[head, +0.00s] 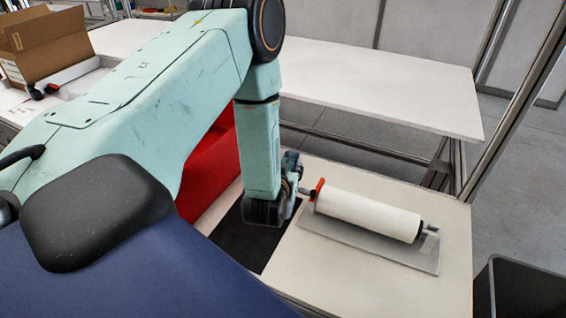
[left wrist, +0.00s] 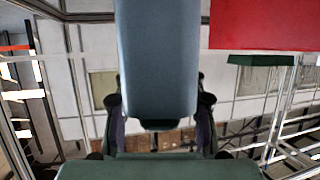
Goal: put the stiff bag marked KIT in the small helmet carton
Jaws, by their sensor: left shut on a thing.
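My left gripper (head: 290,172) is mostly hidden behind its own wrist in the head view, over the near table. In the left wrist view, my left gripper (left wrist: 160,102) is shut on a smooth blue-grey thing (left wrist: 158,55) with a rounded end, between its two fingers. No KIT mark shows on it, so I cannot tell whether it is the stiff bag. An open brown carton (head: 42,48) stands on the table at the far left. I cannot tell whether it is the small helmet carton. My right gripper is not in view.
A white roll (head: 368,210) with a red end lies on a grey plate (head: 400,254). A black mat (head: 245,238) and red container (head: 208,165) are beside my wrist. A dark bin (head: 515,290) stands lower right. The back white table (head: 400,85) is largely bare.

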